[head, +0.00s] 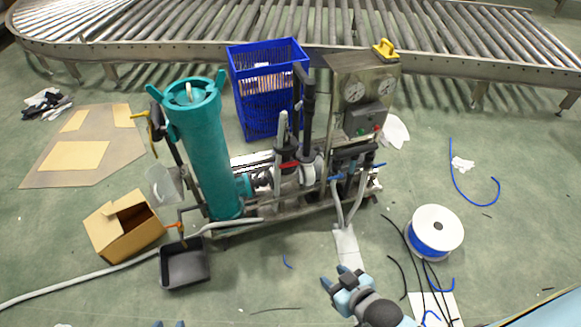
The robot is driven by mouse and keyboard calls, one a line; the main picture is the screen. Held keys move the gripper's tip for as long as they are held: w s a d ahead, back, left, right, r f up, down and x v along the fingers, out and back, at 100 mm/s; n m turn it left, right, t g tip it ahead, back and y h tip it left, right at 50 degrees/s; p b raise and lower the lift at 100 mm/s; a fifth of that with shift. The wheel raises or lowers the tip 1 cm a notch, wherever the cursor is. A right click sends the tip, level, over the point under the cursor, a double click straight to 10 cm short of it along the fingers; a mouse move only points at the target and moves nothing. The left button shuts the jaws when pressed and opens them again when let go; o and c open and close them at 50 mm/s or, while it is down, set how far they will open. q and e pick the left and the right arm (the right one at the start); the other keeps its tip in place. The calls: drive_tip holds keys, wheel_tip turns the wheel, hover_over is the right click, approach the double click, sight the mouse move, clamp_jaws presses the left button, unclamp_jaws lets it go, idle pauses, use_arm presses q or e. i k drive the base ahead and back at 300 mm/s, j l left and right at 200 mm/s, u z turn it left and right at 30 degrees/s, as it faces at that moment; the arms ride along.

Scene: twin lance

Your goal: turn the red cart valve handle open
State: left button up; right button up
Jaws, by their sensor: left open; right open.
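The cart (262,232) stands mid-view, with a tall teal cylinder (205,140), pipes and a gauge panel (350,75). A small red handle (289,165) sits on the dark piping in the cart's middle. A second, orange-red handle (174,226) sticks out at the cart's lower left. My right gripper (333,277) is open and empty in front of the cart, well short of the red handle.
A black tray (186,281) and an open cardboard box (123,222) lie at the cart's front left. A grey hose (75,281) runs across the floor. A cable spool (435,226) and loose cables lie right. A blue crate (256,112) and roller conveyor (230,51) stand behind.

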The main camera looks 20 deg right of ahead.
sight(289, 165)
drive_tip(key=i+l+u, duration=0.2)
drive_tip(key=l+u, duration=0.15)
drive_tip(key=l, duration=0.3)
drive_tip(key=i+l+u, duration=0.15)
drive_tip(key=l+u, duration=0.2)
drive_tip(key=l, duration=0.25)
drive_tip(key=l+u, duration=0.35)
drive_tip(key=l, duration=0.35)
